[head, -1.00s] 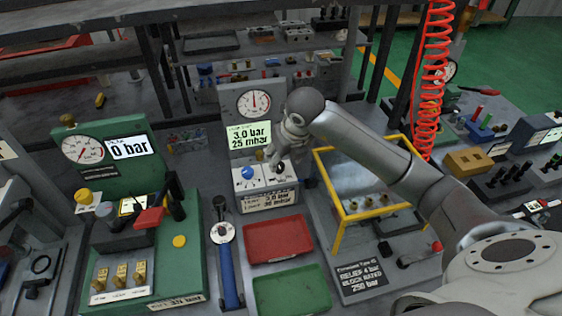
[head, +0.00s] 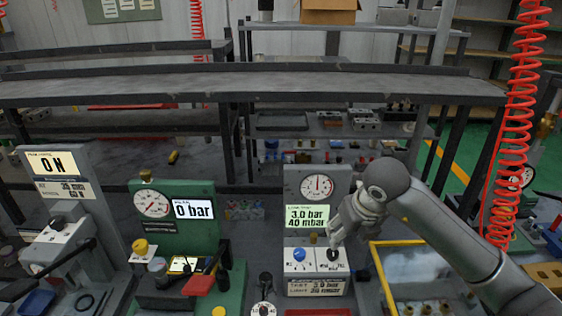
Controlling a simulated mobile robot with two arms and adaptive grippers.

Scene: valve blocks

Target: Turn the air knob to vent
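The grey test unit (head: 297,262) stands at centre right, with a round gauge (head: 317,187) and a green display (head: 306,217) reading 3.0 bar and 40 mbar. Its white sloped panel carries a blue knob (head: 299,255) on the left and a black knob (head: 333,254) on the right, with small labels I cannot read. My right gripper (head: 336,243) points down just above the black knob. Its fingers overlap the knob's top in the picture, and I cannot tell whether they touch or grip it. My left gripper is not in view.
A green unit (head: 200,240) showing 0 bar stands to the left, and a grey unit (head: 68,205) showing ON is further left. A yellow-framed box (head: 375,258) is close on the right, below my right arm. A long dark shelf (head: 240,85) runs behind.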

